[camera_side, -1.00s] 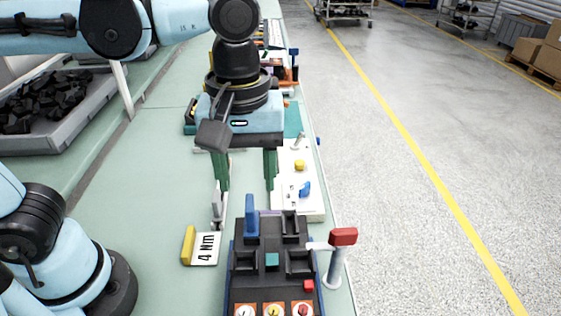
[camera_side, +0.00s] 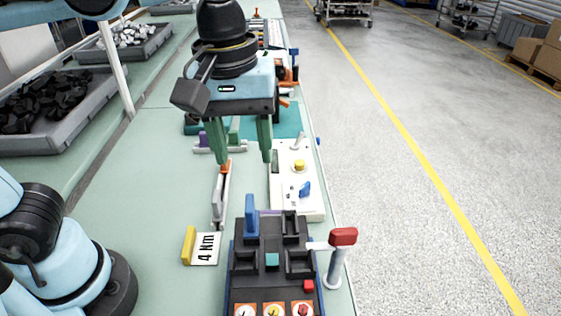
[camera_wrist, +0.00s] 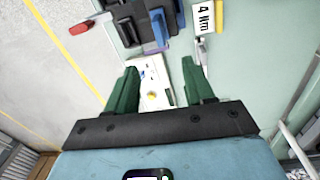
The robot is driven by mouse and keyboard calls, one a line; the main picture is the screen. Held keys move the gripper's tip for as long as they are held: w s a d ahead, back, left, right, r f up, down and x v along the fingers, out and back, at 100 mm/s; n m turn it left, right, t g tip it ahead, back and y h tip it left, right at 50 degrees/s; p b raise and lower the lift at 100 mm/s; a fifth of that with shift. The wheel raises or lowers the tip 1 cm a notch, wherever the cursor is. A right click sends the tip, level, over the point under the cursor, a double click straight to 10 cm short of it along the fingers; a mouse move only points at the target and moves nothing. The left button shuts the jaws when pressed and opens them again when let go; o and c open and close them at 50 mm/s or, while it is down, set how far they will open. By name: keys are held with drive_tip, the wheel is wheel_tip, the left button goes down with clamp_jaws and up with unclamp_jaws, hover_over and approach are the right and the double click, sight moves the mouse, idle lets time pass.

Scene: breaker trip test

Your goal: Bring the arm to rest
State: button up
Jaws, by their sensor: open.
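My gripper (camera_side: 244,158) hangs with its two green fingers pointing down and apart, with nothing between them. It is above the bench, behind and left of the white box (camera_side: 312,210), which carries a yellow button (camera_side: 299,166) and a blue lever (camera_side: 305,188). In the wrist view the open fingers (camera_wrist: 160,66) frame the white box (camera_wrist: 146,72) beyond them.
A black fixture (camera_side: 270,240) with a blue upright lever (camera_side: 251,215) stands in front. A red-topped post (camera_side: 336,262) is to its right. A "4 Nm" card (camera_side: 206,248) lies left. A bin of black parts (camera_side: 100,125) is at the left. The bench's left middle is clear.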

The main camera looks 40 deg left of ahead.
drive_tip(key=w+a+f+m+t, duration=0.3)
drive_tip(key=a+f+m+t, duration=0.3)
drive_tip(key=a, duration=0.8)
wheel_tip(320, 180, down, 4)
drive_tip(key=shift+r+m, duration=0.25)
drive_tip(key=shift+m, duration=0.75)
